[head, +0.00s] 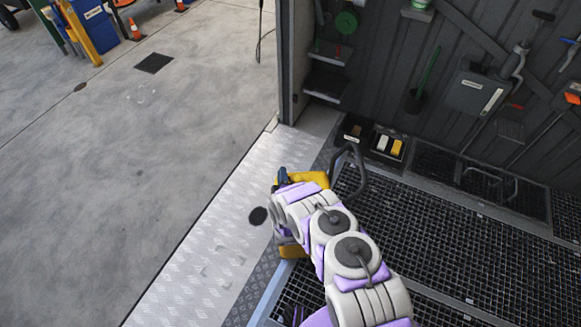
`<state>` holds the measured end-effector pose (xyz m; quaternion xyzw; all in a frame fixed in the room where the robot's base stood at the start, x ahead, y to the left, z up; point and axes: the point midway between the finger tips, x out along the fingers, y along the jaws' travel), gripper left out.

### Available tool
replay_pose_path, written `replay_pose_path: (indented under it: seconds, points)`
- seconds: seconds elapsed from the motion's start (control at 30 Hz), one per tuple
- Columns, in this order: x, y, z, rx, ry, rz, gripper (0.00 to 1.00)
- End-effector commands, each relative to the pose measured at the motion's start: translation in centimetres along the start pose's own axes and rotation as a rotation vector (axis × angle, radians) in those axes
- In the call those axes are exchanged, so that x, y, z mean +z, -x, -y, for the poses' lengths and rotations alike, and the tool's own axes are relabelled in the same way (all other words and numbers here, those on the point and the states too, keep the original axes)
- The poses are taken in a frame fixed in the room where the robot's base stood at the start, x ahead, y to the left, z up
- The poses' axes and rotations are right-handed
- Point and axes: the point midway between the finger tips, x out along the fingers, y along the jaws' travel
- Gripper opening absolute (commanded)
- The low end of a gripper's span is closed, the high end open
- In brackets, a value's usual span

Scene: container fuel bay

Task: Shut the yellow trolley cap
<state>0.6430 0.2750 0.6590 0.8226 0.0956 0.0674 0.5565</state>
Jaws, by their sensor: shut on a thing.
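The yellow trolley (318,180) stands at the near edge of the dark grating, mostly covered by my arm. Another yellow part of it shows lower down, left of my arm. A black bent handle (351,163) rises at its right. The trolley cap cannot be made out behind my arm. My gripper (283,184) is at the trolley's upper left, largely hidden by my own wrist. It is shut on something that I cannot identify. A small dark blue part shows at its tip.
A tray with yellow and white items (389,145) lies behind the trolley. Tools and a grey box (477,92) hang on the dark wall. A tread-plate strip (205,245) and open concrete lie to the left. A door post (287,65) stands beyond.

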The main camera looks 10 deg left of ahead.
Motion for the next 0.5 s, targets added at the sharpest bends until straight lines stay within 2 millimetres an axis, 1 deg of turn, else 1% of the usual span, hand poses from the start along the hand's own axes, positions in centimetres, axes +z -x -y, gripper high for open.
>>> replay_pose_path:
  seconds: [0.2,0.5]
  points:
    - [0.0,0.5,2.1,0.001,-0.01,-0.001,0.0]
    - [0.3,0.3,4.0,0.003,-0.015,-0.002,0.0]
